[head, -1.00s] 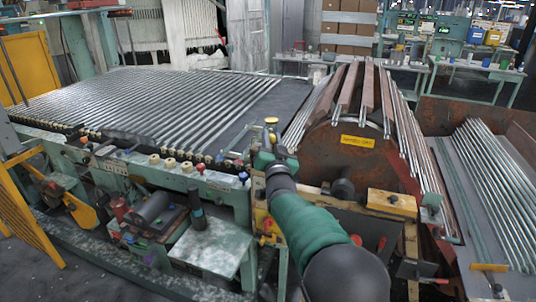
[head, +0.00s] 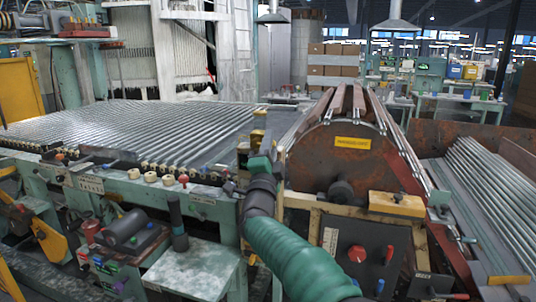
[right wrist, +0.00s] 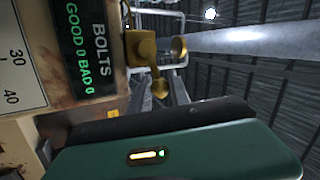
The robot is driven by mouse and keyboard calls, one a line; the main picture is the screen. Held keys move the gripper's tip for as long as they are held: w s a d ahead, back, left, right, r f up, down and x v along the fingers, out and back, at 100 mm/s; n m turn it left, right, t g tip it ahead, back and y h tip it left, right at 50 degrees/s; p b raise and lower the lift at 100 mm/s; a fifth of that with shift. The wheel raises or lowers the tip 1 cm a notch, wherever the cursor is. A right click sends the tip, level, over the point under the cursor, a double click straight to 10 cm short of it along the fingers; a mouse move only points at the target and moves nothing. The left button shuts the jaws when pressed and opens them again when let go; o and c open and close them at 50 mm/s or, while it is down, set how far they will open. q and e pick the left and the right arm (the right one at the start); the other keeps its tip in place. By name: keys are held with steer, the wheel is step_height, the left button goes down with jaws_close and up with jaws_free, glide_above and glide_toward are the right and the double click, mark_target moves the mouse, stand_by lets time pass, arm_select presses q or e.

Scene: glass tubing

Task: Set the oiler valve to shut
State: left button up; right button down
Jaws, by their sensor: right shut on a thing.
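The oiler valve (right wrist: 143,48) is a brass fitting beside the counter panel in the right wrist view. A short brass lever with a rounded end (right wrist: 160,86) hangs from it towards my gripper. In the head view, a brass fitting (head: 258,122) stands just above my right gripper (head: 259,160). My right arm reaches up to it from the bottom, in a green sleeve. The right gripper is shut on the oiler valve's lever; its green body and dark edge fill the lower wrist view and hide the grip itself. My left gripper is not in view.
A rusty drum (head: 335,160) with a yellow label stands right of the gripper. A control box with a red knob (head: 357,253) is below it. A bed of metal tubes (head: 130,130) lies to the left. A counter panel (right wrist: 85,50) is close in the wrist view.

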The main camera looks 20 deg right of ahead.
steer(key=shift+f+m+g+h+b, duration=0.3)
steer(key=shift+f+m+h+b, duration=0.3)
steer(key=shift+m, duration=0.4)
steer(key=shift+f+m+g+h+b, duration=0.3)
steer(key=shift+m+h, duration=0.4)
steer(key=shift+m, duration=0.3)
steer(key=c, duration=1.2)
jaws_free()
steer(key=shift+r, duration=0.1)
steer(key=v, duration=1.7)
steer(key=shift+b, duration=0.4)
